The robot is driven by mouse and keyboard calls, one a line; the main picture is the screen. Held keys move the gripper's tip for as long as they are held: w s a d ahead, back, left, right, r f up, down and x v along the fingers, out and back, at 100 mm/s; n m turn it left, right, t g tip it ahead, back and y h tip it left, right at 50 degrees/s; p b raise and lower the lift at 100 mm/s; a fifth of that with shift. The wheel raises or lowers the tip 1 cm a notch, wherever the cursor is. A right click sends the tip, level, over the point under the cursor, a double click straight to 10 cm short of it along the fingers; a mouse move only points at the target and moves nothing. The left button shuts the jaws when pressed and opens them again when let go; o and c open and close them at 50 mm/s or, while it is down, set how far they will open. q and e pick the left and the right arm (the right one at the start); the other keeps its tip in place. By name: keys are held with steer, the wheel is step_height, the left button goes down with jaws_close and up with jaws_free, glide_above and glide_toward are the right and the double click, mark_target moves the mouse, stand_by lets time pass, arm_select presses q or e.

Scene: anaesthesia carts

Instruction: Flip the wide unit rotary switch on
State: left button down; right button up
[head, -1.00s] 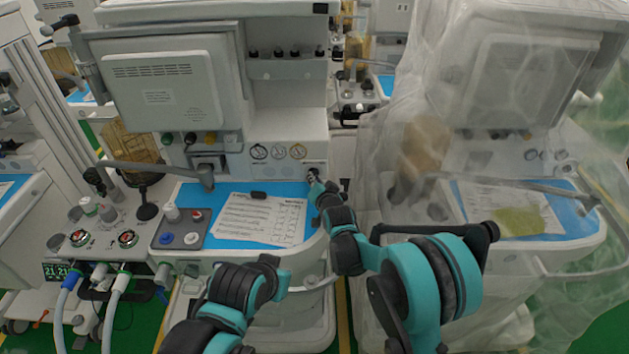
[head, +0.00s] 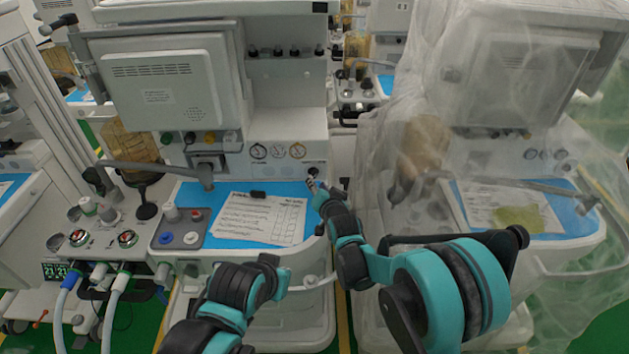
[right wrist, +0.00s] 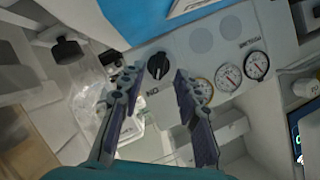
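The wide unit's rotary switch is a black round knob (head: 312,170) on the white front panel, right of the three gauges. In the right wrist view the knob (right wrist: 158,66) shows whole, beside upside-down ON lettering. My right gripper (head: 313,186) is just in front of and below the knob, apart from it in the head view. In the right wrist view its two fingers (right wrist: 152,88) are spread with nothing between them, and the knob appears just beyond the gap. My left arm shows at the bottom of the head view, but I see no left gripper fingers.
A plastic-draped unit (head: 490,130) stands close on the right.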

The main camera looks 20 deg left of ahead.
steer(key=v, duration=0.7)
steer(key=shift+s+d, duration=0.15)
steer(key=shift+s, duration=0.1)
